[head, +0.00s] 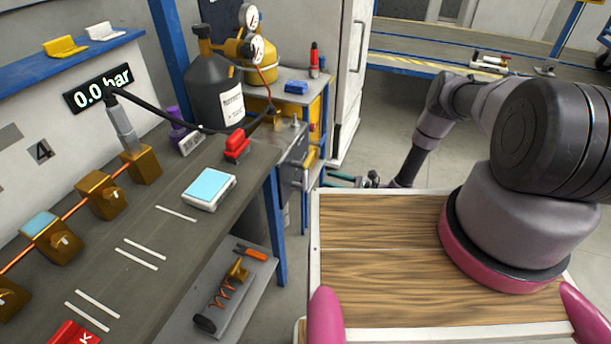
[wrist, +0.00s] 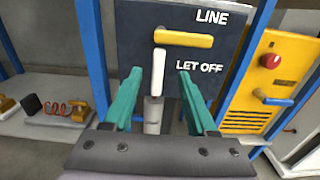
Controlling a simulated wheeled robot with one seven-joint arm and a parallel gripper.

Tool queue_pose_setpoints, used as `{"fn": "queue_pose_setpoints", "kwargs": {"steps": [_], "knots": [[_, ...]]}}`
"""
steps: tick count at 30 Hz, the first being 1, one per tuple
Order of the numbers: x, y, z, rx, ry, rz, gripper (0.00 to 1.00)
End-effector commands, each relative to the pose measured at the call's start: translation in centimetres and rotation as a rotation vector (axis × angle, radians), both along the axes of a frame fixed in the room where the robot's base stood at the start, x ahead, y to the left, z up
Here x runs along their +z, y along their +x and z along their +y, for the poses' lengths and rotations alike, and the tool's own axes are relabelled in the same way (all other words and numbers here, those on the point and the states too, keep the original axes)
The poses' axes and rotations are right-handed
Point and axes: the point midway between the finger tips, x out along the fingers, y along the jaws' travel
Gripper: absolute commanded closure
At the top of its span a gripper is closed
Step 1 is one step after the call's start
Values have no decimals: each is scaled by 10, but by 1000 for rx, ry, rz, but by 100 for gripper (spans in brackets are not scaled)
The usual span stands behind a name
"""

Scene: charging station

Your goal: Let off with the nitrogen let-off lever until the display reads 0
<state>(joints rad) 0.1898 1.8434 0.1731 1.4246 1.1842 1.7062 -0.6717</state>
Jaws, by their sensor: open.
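The display (head: 98,90) on the wall board in the head view reads 0.0 bar; a hose end partly covers it. In the wrist view the white let-off lever (wrist: 158,72) stands upright on a dark panel (wrist: 135,42), beside the words LET OFF. My gripper (wrist: 159,76) is open, with one teal finger on each side of the white lever. I cannot tell whether either finger touches it. In the head view only a little teal of my gripper (head: 345,179) shows, beyond the wooden top; the lever is hidden there.
A yellow lever (wrist: 184,39) lies level under the word LINE, just above. A yellow box (wrist: 268,80) with a red button stands at the right, past a blue post. A dark bottle (head: 218,90) and the bench (head: 150,245) stand at the left in the head view.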

Motion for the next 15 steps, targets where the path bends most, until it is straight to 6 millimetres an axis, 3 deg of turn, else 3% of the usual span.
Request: {"fn": "queue_pose_setpoints", "kwargs": {"steps": [5,15], "knots": [[-1,5,18,0,1,1,43],[-1,26,77,2,1,0,43]]}}
